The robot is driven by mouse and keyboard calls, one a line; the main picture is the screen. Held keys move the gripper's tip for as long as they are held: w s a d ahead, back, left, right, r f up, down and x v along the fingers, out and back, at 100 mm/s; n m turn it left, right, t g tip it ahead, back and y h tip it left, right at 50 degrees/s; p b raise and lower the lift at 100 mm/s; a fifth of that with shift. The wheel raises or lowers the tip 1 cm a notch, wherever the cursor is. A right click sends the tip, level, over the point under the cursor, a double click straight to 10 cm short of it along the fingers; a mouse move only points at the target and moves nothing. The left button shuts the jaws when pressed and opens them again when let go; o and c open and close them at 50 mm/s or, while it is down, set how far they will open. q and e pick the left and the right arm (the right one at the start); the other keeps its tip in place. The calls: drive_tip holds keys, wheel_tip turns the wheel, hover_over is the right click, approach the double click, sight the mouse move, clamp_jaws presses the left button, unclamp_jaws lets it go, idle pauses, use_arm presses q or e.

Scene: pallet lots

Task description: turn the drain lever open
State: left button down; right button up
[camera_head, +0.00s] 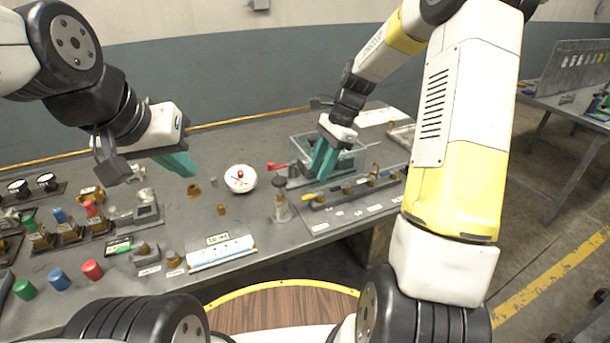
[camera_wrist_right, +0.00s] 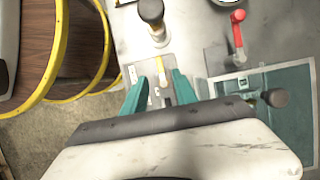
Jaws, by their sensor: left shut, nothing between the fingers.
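A red lever (camera_head: 277,166) stands at the left side of the clear tank (camera_head: 350,158); it also shows in the right wrist view (camera_wrist_right: 237,30). A yellow lever (camera_head: 310,196) sits at the near left end of a dark valve rail, and a yellow handle (camera_wrist_right: 160,72) shows beyond the right fingertips. No readable label shows which is the drain lever. My right gripper (camera_head: 324,160) is open and empty, fingers pointing down in front of the tank; its teal fingers (camera_wrist_right: 158,92) are apart. My left gripper (camera_head: 180,164) is shut and empty above the bench, left of the white gauge.
A black-topped clear cylinder (camera_head: 281,200) stands beside the rail. A white round gauge (camera_head: 240,178) sits mid-bench. Coloured knobs and blocks (camera_head: 65,222) crowd the left. A second table (camera_head: 570,110) stands at right. Some bare bench lies behind the gauge.

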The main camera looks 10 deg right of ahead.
sight(308, 196)
drive_tip(key=x, duration=0.7)
drive_tip(key=shift+f, duration=0.1)
drive_tip(key=shift+c, duration=0.2)
clamp_jaws()
